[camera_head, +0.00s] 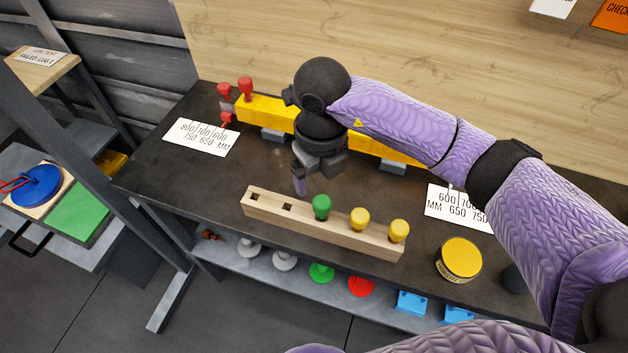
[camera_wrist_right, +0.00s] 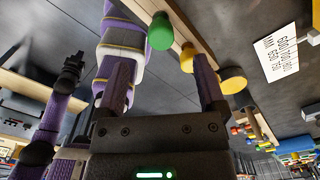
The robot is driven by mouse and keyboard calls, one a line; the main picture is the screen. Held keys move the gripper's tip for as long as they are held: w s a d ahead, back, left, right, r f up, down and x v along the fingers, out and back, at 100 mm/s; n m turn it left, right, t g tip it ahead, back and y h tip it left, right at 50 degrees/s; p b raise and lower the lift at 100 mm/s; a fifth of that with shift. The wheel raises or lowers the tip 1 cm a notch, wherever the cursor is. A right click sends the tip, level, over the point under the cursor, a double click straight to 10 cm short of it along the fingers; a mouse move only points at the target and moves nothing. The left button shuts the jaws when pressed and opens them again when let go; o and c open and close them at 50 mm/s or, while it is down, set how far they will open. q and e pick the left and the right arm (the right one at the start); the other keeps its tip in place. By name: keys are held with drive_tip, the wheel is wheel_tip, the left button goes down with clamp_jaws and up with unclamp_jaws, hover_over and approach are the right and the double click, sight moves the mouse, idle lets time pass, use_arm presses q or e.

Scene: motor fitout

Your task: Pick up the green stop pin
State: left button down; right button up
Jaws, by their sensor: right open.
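The green stop pin (camera_head: 321,207) stands upright in a light wooden block (camera_head: 285,223) on the dark bench, left of two yellow pins (camera_head: 359,218). My right gripper (camera_head: 300,186) points down just behind the block, left of the green pin and apart from it. In the right wrist view my right gripper (camera_wrist_right: 163,65) is open with nothing between its fingers. The green pin (camera_wrist_right: 160,32) shows beyond the fingertips there, with the yellow pins nearer the right finger. At the left of that view, a purple arm of mine ends in a dark, small part; its jaws cannot be made out.
Two empty square holes are at the block's left end. A yellow bar (camera_head: 265,112) with red pins (camera_head: 245,87) lies behind. A yellow-lidded tin (camera_head: 459,260) stands right of the block. White number cards (camera_head: 202,137) lie on the bench. A lower shelf holds several coloured parts.

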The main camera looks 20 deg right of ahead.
sight(323, 202)
drive_tip(key=f, duration=0.1)
drive_tip(key=s+f, duration=0.1)
drive_tip(key=f, duration=0.1)
drive_tip(key=shift+f+b, duration=0.2)
drive_tip(key=shift+b, duration=0.1)
drive_tip(key=f, duration=0.3)
drive_tip(key=f+b, duration=0.1)
drive_tip(key=f, duration=0.1)
drive_tip(key=shift+d+f, duration=0.2)
drive_tip(key=shift+f, duration=0.2)
use_arm(q)
drive_tip(key=shift+s+a+f, duration=0.3)
drive_tip(key=shift+s+f, duration=0.55)
drive_tip(key=shift+s, duration=0.1)
use_arm(e)
drive_tip(key=shift+w, duration=0.1)
drive_tip(key=shift+c, duration=0.9)
use_arm(q)
drive_tip(key=shift+d, duration=0.25)
use_arm(e)
clamp_jaws()
